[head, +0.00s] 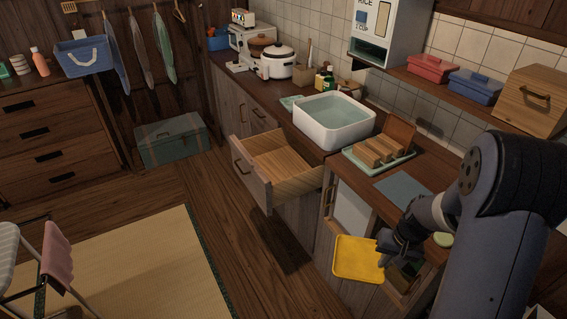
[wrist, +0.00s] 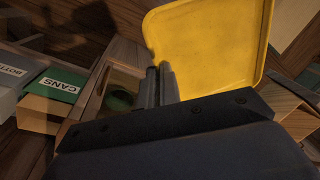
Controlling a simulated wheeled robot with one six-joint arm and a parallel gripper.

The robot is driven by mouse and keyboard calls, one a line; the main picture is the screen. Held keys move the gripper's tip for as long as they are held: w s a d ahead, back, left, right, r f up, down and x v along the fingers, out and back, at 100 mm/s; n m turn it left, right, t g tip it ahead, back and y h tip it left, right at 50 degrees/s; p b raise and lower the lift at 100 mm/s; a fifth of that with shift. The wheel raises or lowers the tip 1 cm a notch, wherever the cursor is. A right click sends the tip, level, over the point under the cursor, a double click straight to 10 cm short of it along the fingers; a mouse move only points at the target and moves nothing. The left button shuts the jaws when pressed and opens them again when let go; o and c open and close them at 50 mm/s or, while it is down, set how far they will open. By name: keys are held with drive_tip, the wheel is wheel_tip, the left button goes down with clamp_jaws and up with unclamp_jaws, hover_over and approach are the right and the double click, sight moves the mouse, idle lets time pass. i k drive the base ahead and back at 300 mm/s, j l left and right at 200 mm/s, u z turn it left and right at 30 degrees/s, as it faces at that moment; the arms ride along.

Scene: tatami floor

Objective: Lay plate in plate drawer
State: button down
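The plate (head: 358,259) is yellow and square with rounded corners and a raised rim. My gripper (head: 386,249) is shut on the plate's right edge in the head view and holds it tilted, in front of the lower cabinets. In the wrist view the plate (wrist: 205,50) fills the upper right, and the fingers (wrist: 160,84) meet at its near edge. The open drawer (head: 282,161) is pulled out below the counter, left of and beyond the plate. Its wooden inside looks empty. No label shows on it.
A cabinet beside the plate is open. The wrist view shows a box marked CANS (wrist: 58,88). The wooden floor (head: 190,215) left of the drawer is clear.

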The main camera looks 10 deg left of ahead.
sight(279, 172)
drive_tip(key=i+j+u, duration=0.15)
drive_tip(key=i+j, duration=0.7)
drive_tip(key=i+j+u, duration=0.1)
drive_tip(key=i+j, duration=0.7)
drive_tip(key=i, duration=0.1)
